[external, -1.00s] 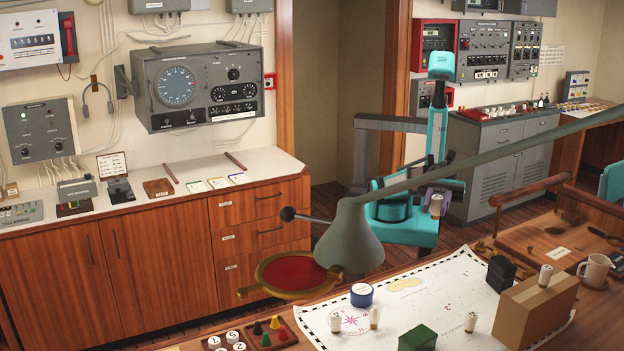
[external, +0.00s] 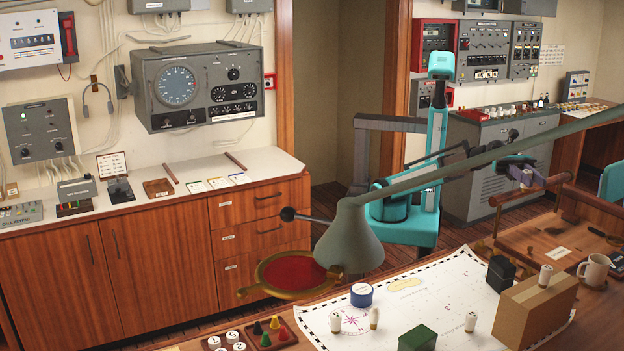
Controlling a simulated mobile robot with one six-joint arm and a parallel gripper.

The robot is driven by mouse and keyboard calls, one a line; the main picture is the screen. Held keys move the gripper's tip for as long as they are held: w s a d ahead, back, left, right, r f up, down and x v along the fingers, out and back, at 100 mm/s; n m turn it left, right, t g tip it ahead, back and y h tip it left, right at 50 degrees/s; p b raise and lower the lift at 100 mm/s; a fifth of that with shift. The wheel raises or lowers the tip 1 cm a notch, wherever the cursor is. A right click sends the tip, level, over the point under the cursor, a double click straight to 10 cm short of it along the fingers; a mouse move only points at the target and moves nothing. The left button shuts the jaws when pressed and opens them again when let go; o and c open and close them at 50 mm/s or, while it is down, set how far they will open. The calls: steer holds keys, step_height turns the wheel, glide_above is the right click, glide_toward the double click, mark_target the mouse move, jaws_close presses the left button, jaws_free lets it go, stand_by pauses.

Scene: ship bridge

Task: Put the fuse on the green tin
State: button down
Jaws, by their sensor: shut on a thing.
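The green tin (external: 417,339) stands on the chart at the front of the table. My gripper (external: 524,172) is over the back right of the table, behind the cardboard box and well away from the tin. It is shut on a pale fuse (external: 526,180), which hangs above the wooden railing and is small and partly hidden. Other white, fuse-like pieces stand on the chart: one at the left (external: 335,322), a slimmer one with a tan lower part (external: 374,318), and one right of the tin (external: 471,322). Another (external: 546,275) stands on the cardboard box.
The cardboard box (external: 533,312) and a black box (external: 500,273) stand right of the tin. A blue round tin (external: 361,295) is at the chart's left. A mug (external: 594,270) is at the far right. A green lamp (external: 349,240) and its long arm cross the view.

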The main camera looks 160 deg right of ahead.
steer(key=s+a+r+n+g+y, duration=0.2)
steer(key=s+a+n+y, duration=0.15)
steer(key=s+a, duration=0.75)
steer(key=s+a+r+n+g+y, duration=0.3)
steer(key=s+a, duration=0.4)
steer(key=s, duration=0.8)
steer(key=s+a+n+g+y, duration=0.1)
steer(key=s+g, duration=0.3)
steer(key=s, duration=1)
steer(key=s+a+f+n+g+y, duration=0.1)
steer(key=s+n+g+y, duration=0.3)
steer(key=s, duration=1)
steer(key=shift+s+a+f+n+g, duration=0.3)
steer(key=shift+a+n+g, duration=0.1)
steer(key=shift+a, duration=0.15)
steer(key=shift+r+y, duration=0.15)
steer(key=shift+y, duration=0.1)
